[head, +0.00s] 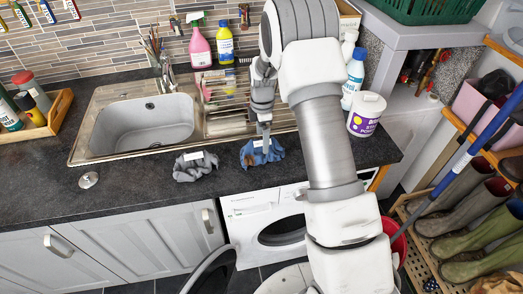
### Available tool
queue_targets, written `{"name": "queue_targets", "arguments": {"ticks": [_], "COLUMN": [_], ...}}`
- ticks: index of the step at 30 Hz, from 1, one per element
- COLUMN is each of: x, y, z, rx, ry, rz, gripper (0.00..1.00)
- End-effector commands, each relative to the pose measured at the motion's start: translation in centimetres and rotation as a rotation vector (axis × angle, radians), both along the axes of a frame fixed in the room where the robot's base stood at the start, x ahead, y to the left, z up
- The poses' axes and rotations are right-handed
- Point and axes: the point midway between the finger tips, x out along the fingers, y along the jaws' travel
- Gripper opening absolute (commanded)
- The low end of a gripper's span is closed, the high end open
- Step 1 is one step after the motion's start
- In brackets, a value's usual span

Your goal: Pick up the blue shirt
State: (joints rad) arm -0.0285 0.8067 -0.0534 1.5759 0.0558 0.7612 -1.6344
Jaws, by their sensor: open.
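The blue shirt (254,157) lies crumpled on the dark countertop, just in front of the sink's drainer, with a small white label on it. My gripper (266,145) points down right at the shirt, its fingertips over or at the cloth. It is open; the arm does not hide the shirt, but I cannot tell whether the fingers touch it. A grey crumpled cloth (195,167), also with a white label, lies to the left of the blue shirt.
The sink (150,128) and its drainer are behind the cloths. A pink spray bottle (200,48), a yellow bottle (225,45) and a white tub (367,113) stand on the counter. A washing machine (250,205) is below. The counter's left front is mostly clear.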

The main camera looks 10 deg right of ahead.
Motion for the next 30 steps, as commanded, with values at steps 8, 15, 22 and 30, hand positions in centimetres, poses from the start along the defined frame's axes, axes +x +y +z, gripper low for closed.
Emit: {"name": "queue_targets", "arguments": {"ticks": [8,15,22,30], "x": [0.02,0.02,-0.03,-0.19], "y": [0.03,0.02,0.03,0.04], "z": [-0.95,-0.93,-0.98,-1.14], "rx": [0.0,0.0,0.0,0.0], "ry": [-0.001,-0.001,0.0,0.005], "rz": [0.001,0.001,0.001,0.001], "gripper": [0.94,0.64,0.23,0.0]}}
